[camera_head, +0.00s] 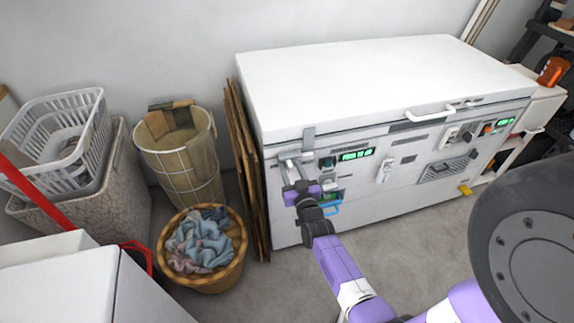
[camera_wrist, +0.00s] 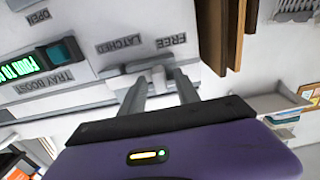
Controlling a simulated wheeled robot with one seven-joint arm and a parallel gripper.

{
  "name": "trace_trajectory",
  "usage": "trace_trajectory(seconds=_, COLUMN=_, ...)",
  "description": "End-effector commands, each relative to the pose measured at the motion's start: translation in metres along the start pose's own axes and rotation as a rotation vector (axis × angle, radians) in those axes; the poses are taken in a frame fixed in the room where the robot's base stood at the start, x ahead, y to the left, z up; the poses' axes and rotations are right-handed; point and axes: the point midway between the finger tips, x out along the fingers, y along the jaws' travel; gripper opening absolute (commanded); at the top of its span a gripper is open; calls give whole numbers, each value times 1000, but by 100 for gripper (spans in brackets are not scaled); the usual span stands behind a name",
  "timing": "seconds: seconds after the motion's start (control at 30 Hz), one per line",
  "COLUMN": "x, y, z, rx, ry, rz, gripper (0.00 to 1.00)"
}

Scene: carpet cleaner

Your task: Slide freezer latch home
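The white chest freezer (camera_head: 360,85) stands against the wall with its lid down. Its grey latch (camera_head: 308,140) is at the front left corner, beside a green display. In the wrist view the latch's grey bar (camera_wrist: 150,66) lies by the labels LATCHED (camera_wrist: 118,45) and FREE (camera_wrist: 171,41), which appear upside down. My gripper (camera_head: 293,167) is at the latch, and its two fingers (camera_wrist: 160,88) reach up to the bar, a little apart. A grey part of the latch shows between the fingertips. Whether they press on it is unclear. The fingers partly hide the latch.
Thin brown boards (camera_head: 247,165) lean close beside the freezer's left end. A wicker basket of clothes (camera_head: 200,248) and a tall hamper (camera_head: 180,155) stand left of them. The freezer lid's white handle (camera_head: 430,114) juts out on the right.

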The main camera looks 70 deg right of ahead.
Motion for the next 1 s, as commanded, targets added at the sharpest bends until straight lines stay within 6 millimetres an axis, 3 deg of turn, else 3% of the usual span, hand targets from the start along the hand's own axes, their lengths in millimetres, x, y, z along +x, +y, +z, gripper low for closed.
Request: trace_trajectory(seconds=1.0, x=-66, y=0, z=0, rx=0, ry=-2, rz=-1, gripper=38)
